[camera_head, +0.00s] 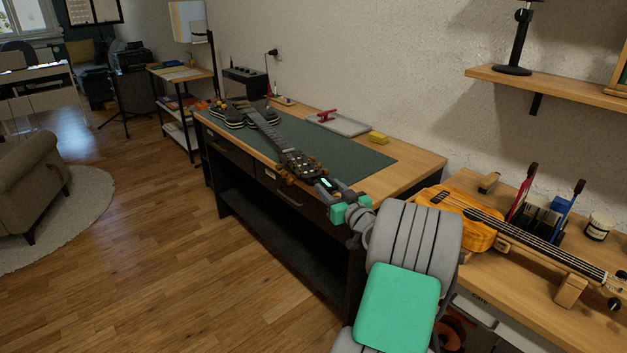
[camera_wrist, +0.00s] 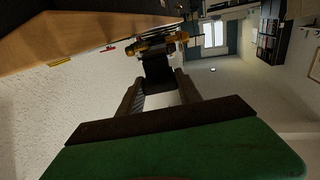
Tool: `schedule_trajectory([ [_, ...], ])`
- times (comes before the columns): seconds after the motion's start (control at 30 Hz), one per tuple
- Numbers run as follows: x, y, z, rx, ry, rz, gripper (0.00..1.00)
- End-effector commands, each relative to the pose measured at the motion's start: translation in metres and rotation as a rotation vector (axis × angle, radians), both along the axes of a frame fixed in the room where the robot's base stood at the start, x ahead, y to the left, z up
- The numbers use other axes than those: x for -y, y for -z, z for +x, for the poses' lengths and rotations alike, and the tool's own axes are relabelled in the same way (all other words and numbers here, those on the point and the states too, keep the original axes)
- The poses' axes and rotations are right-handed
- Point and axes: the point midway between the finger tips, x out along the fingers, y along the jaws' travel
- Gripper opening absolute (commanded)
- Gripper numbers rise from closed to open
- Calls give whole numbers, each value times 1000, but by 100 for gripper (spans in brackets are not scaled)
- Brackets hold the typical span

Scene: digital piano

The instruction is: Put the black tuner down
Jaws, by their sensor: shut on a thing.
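The black tuner (camera_head: 327,183), with a small lit green display, is held in my gripper (camera_head: 323,187) just off the headstock end of a dark electric guitar (camera_head: 266,127). In the wrist view the tuner (camera_wrist: 158,69) is a dark block between the two fingers of my gripper (camera_wrist: 157,80). The guitar's headstock with gold tuning pegs (camera_wrist: 160,45) shows just beyond it. I cannot tell whether tuner and headstock touch. The guitar lies on a dark green mat (camera_head: 350,158) on a wooden workbench (camera_head: 425,162).
A grey tray with a red tool (camera_head: 326,117) and a yellow block (camera_head: 378,138) are at the back of the bench. The mat right of the headstock is clear. A ukulele (camera_head: 470,215) rests on supports on the right-hand table. A wall shelf (camera_head: 560,85) hangs above.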

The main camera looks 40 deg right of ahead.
Motion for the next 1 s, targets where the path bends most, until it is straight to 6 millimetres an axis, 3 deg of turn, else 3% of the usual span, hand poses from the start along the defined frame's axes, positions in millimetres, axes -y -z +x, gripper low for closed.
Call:
schedule_trajectory([
  [0.2, -3, 0, -12, 1, 0, 0, 0],
  [0.53, -3, 0, -12, 1, 0, 0, 0],
  [0.67, -8, 10, -13, -1, -9, 3, 0],
  [0.87, -38, 60, -26, -3, -17, 10, 0],
  [1.0, -88, 72, -41, 1, -38, 3, 0],
])
